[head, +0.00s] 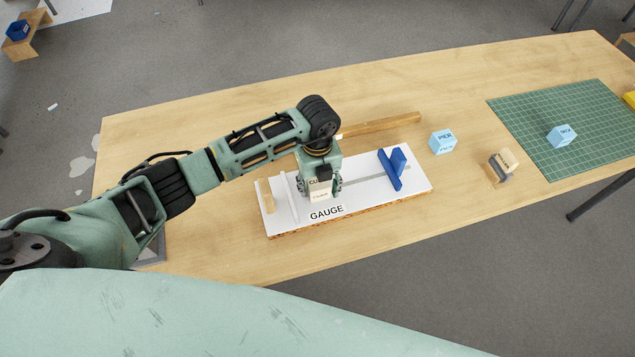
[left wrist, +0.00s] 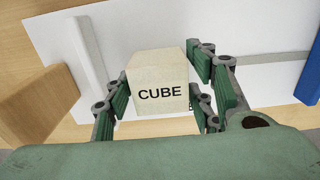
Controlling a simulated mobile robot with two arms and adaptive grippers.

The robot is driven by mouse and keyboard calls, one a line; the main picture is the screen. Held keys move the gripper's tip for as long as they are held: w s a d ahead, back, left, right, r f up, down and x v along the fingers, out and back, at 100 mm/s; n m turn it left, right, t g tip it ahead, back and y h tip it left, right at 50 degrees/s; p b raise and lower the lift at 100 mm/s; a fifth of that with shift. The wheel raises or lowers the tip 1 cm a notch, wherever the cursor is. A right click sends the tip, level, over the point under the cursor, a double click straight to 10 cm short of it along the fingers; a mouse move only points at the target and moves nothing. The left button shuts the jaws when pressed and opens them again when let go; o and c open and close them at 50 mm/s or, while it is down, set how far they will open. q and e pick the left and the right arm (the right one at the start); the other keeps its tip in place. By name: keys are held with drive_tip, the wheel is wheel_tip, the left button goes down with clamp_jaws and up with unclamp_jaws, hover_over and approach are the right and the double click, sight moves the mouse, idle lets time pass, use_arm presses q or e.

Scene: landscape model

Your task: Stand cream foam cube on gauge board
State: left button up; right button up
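The cream foam cube (head: 320,194), lettered CUBE, is between the fingers of my left gripper (head: 320,184), over the white gauge board (head: 415,184). In the left wrist view the cube (left wrist: 158,82) fills the space between the green finger pads (left wrist: 160,88), which appear to press on its two sides. It looks upright. Whether its underside touches the board is hidden. The board carries a white bar (head: 289,198), a wooden block (head: 266,196) at its left end and a blue crosspiece (head: 391,170) at the right. My right gripper is not in view.
A long wooden bar (head: 385,124) lies behind the board. The table's far left is clear.

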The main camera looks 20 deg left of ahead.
use_arm(q)
drive_tip(key=shift+o, duration=0.8)
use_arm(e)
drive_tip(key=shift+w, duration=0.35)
use_arm(q)
drive_tip(key=shift+r, duration=0.15)
wheel_tip(320, 180, up, 11)
drive_tip(key=b, duration=0.3)
drive_tip(key=shift+r, duration=0.55)
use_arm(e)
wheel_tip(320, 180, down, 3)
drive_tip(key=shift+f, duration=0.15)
use_arm(q)
drive_tip(key=shift+f, duration=0.1)
